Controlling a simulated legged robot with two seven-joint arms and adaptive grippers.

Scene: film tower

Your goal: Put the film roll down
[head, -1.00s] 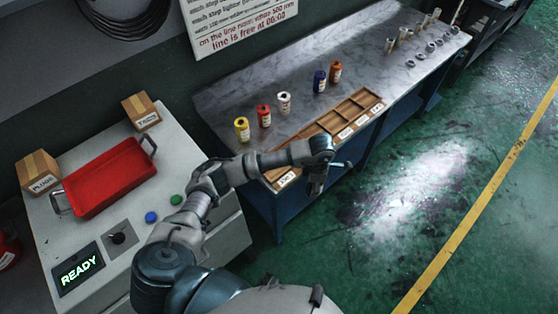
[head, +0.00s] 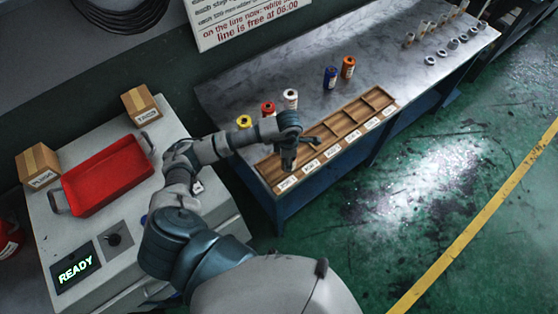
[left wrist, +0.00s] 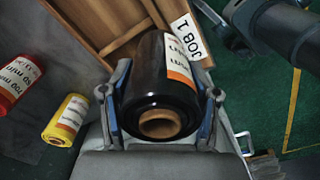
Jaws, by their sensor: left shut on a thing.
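A black film roll (left wrist: 158,85) with a white and orange label fills the middle of the left wrist view, its brown core facing the camera. My left gripper (left wrist: 163,102) is shut on it, one finger on each side. In the head view my left gripper (head: 288,163) is over the near left end of the wooden rack (head: 350,137); the roll is hard to make out there. The wrist view shows the rack's wooden walls (left wrist: 122,42) beyond the roll and a JOB 1 tag (left wrist: 188,42) beside it. I cannot tell whether the roll touches the rack. My right gripper is not in view.
Yellow (head: 244,122), red (head: 268,109), white (head: 291,98), blue (head: 330,77) and orange (head: 348,67) rolls stand behind the rack. A red tray (head: 108,175) and two cardboard boxes sit on the left cabinet. Small grey parts stand at the bench's far end.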

